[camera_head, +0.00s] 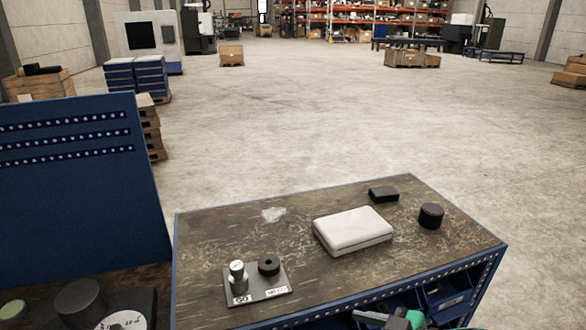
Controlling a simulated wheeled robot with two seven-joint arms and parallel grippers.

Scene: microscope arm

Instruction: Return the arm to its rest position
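I cannot make out a microscope or a microscope arm. A grey plate (256,295) marked "GO" lies at the front left of the worn workbench (330,282).
A white closed case (352,230), a black block (383,194) and a black cylinder (431,216) stand on the bench. Dark round items (82,301) crowd the lower left, partly cut off. A blue perforated panel (75,190) rises at left. The floor behind is open.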

